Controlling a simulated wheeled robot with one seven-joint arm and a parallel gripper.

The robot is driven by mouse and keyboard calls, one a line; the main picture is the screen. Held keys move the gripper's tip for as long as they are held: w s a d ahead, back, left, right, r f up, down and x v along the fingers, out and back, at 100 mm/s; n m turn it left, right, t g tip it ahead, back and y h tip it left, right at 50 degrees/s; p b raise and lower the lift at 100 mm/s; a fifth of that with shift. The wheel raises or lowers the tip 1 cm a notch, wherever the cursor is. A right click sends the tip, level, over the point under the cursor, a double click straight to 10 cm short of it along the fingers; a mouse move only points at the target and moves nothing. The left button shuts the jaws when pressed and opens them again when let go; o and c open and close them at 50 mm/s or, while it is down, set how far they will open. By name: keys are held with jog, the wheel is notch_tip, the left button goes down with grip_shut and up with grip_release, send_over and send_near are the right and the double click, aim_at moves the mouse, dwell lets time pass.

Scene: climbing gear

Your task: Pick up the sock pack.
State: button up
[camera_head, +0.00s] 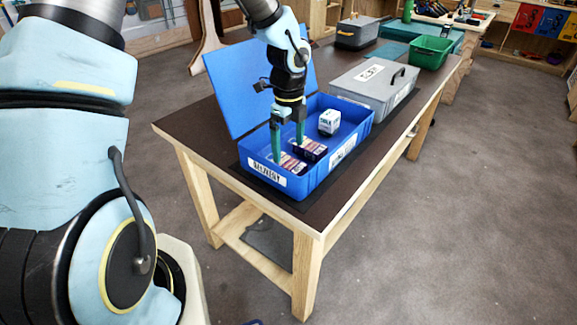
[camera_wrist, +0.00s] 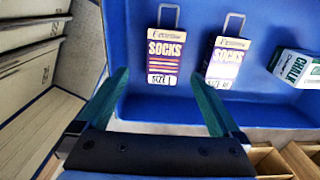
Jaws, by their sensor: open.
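Two purple sock packs lie in the open blue box (camera_head: 349,141). The one marked SIZE 1 (camera_wrist: 163,58) lies in line with the space between my fingertips in the wrist view; the head view shows this sock pack too (camera_head: 293,165). The other sock pack (camera_wrist: 228,62) lies just right of it, outside my right finger; it also shows in the head view (camera_head: 311,150). My gripper (camera_head: 288,151) points down into the box with its green fingers apart and nothing held (camera_wrist: 160,75). Whether the fingertips touch a pack is unclear.
A white chalk box (camera_head: 329,121) sits in the same box, right of the packs. The blue lid (camera_head: 262,80) stands open behind. A grey case (camera_head: 374,86) and a green bin (camera_head: 429,53) stand farther along the table. The box walls surround my gripper.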

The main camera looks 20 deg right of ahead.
aim_at(290, 163)
jog(key=shift+w+d+f+p, duration=0.1)
jog(key=shift+f+p, duration=0.2)
jog(key=shift+f, duration=0.65)
jog(key=shift+s+d+f+p, duration=0.1)
jog(key=shift+f+p, duration=0.15)
jog(key=shift+f, duration=0.7)
jog(key=shift+w+d+f+p, duration=0.1)
jog(key=shift+f+p, duration=0.2)
jog(key=shift+f, duration=0.65)
jog(key=shift+c, duration=0.4)
jog(key=c, duration=1.3)
jog(key=shift+r, duration=0.15)
notch_tip(290, 163, up, 10)
jog(key=shift+f+b, duration=0.1)
jog(key=shift+b, duration=0.75)
